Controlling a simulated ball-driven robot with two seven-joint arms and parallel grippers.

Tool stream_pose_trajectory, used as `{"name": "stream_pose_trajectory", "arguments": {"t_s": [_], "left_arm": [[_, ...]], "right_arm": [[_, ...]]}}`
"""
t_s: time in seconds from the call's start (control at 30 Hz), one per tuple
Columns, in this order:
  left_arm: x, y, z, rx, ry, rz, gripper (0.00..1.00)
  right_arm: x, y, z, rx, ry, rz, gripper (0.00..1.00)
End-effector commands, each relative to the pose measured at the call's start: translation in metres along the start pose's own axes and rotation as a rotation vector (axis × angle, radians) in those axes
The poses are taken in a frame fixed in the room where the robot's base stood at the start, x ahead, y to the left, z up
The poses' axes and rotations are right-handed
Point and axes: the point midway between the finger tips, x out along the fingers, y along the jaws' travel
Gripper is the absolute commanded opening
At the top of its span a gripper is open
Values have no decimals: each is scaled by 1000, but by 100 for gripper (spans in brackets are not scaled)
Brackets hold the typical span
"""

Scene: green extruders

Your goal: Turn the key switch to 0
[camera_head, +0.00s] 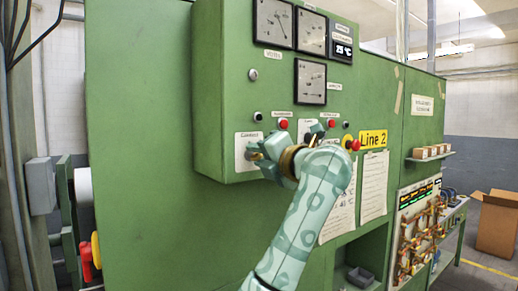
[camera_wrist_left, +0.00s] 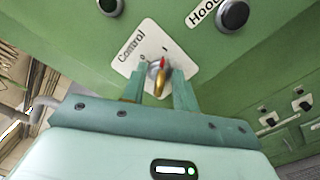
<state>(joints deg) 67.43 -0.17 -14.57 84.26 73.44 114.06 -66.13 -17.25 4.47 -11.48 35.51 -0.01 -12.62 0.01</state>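The key switch (camera_wrist_left: 160,78) sits on a white plate labelled Control (camera_wrist_left: 128,62) on the green panel. In the left wrist view it has a gold key and a red tip; the tip appears nearer the right-hand mark than the left-hand 0. My left gripper (camera_wrist_left: 159,90) is at the switch, one finger on each side of the key, with small gaps visible, so it looks open. In the head view my left gripper (camera_head: 263,157) is in front of the Control plate (camera_head: 241,151) and hides most of the switch. My right gripper is out of view.
The green control box (camera_head: 222,90) carries dials (camera_head: 273,23), red buttons and black knobs just above my gripper. A yellow Line 2 sign (camera_head: 373,139) and hanging papers (camera_head: 374,185) are to the right. A cardboard box (camera_head: 497,225) stands farther right.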

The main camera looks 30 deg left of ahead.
Motion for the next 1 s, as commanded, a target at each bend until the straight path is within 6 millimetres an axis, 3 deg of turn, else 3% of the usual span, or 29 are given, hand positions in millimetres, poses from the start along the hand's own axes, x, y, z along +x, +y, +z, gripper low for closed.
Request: {"name": "stream_pose_trajectory", "arguments": {"t_s": [0.27, 0.3, 0.4, 0.77, 1.0], "left_arm": [[3, -1, 0, 1, 1, 1, 29], [3, -1, 0, 1, 1, 1, 26], [3, -1, 0, 1, 1, 1, 0], [2, -2, -1, -16, 0, -2, 0], [2, -4, -1, -122, 0, -5, 0]], "right_arm": [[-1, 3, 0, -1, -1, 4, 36], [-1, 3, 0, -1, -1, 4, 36], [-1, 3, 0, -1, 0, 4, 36], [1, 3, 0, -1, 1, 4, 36], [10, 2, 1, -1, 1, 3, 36]]}}
